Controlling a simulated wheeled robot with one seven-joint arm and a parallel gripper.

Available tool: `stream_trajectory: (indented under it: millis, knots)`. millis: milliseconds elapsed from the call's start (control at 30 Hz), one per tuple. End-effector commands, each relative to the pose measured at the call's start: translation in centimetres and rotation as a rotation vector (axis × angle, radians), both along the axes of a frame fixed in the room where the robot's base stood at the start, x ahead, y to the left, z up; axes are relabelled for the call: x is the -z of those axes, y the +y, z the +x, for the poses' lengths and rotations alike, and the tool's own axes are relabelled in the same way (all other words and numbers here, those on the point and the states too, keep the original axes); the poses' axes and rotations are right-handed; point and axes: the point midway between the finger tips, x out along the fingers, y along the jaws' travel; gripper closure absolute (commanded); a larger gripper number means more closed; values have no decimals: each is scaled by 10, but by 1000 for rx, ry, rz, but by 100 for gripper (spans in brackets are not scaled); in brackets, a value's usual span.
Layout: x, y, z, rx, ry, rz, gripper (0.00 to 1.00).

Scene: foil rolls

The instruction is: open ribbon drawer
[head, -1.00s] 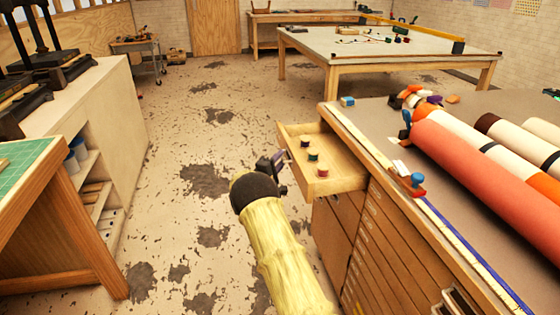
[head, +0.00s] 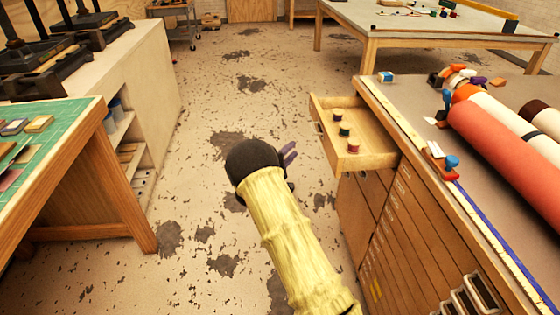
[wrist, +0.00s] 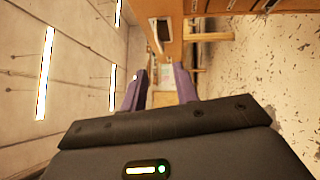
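The ribbon drawer (head: 374,148) is a light wooden drawer pulled out from the top of the wooden cabinet (head: 404,215). Several small spools (head: 344,131) in red, green and dark colours lie in it. My gripper (head: 289,153) is to the left of the drawer front, apart from it, with its purple fingers pointing up and right in the head view. In the wrist view my gripper (wrist: 160,88) shows two purple fingers spread with an empty gap between them. My yellow-sleeved arm hides part of the floor.
Large rolls (head: 505,145) lie on the cabinet top beside a long ruler (head: 475,230). A workbench with a green mat (head: 45,140) stands at left, a shelf unit (head: 135,90) behind it. A big table (head: 440,22) is at the back. The floor aisle is clear.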

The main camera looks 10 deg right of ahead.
Motion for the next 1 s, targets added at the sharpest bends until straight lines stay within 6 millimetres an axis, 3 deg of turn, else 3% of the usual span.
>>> stream_trajectory:
  millis: [100,300,833,1000]
  knots:
    - [3,21,-14,-5,2,-1,70]
    - [6,40,-28,-5,1,0,70]
    - [6,42,-29,-9,-1,8,70]
    - [-3,39,-22,-89,-33,138,70]
